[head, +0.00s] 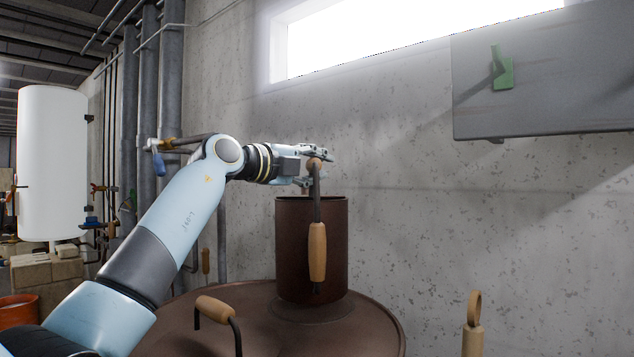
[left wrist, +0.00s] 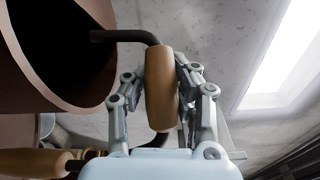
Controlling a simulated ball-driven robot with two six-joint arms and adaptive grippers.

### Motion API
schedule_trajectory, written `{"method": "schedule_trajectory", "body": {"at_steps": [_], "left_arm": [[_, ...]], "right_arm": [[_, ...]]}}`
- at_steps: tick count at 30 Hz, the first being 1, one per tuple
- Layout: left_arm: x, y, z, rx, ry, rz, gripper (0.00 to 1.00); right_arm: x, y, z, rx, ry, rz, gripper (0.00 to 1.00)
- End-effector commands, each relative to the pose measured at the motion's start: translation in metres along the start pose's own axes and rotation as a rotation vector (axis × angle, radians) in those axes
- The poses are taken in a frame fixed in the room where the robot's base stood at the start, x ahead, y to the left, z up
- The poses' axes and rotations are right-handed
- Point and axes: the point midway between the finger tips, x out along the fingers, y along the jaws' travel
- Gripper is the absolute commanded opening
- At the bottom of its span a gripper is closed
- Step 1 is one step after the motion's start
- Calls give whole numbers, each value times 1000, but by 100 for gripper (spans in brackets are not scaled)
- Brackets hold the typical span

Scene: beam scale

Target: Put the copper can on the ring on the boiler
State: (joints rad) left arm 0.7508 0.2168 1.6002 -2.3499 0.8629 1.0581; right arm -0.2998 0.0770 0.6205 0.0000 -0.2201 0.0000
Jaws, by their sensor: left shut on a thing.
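The copper can (head: 290,250) is a brown, open-topped cylinder, upright over the raised ring (head: 313,312) on the boiler (head: 255,335). I cannot tell whether its bottom touches the ring. A wooden side grip (head: 317,250) faces me. Dark rods rise from the can to an upper wooden grip. My left gripper (head: 316,163) is above the can's mouth, shut on that upper grip, which also shows between the fingers in the left wrist view (left wrist: 160,90). The can's rim and dark inside (left wrist: 100,105) fill that view's left. My right gripper is not in view.
A wooden-gripped handle (head: 215,308) stands up from the boiler's top at the front left. A wooden-topped handle (head: 473,325) stands at the lower right. A concrete wall (head: 420,230) rises behind, with a grey panel (head: 560,70) at the upper right. Pipes and a white tank (head: 52,160) are left.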

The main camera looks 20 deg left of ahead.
Motion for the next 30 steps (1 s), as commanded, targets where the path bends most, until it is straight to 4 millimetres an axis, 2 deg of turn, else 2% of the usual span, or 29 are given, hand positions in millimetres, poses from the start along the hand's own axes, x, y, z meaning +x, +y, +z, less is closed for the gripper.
{"method": "schedule_trajectory", "body": {"at_steps": [6, 15, 16, 22, 30], "left_arm": [[0, 24, -3, 0, -1, -5, 0], [0, 25, -3, 1, -1, -6, 0], [0, 29, -3, -2, 1, 2, 22], [0, 29, -3, -2, 0, 2, 48], [0, 27, -3, -2, 0, 1, 48]], "right_arm": [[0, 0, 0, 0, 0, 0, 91], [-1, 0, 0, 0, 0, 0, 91], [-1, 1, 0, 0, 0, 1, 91], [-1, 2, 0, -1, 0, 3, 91], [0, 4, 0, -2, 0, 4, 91]]}}
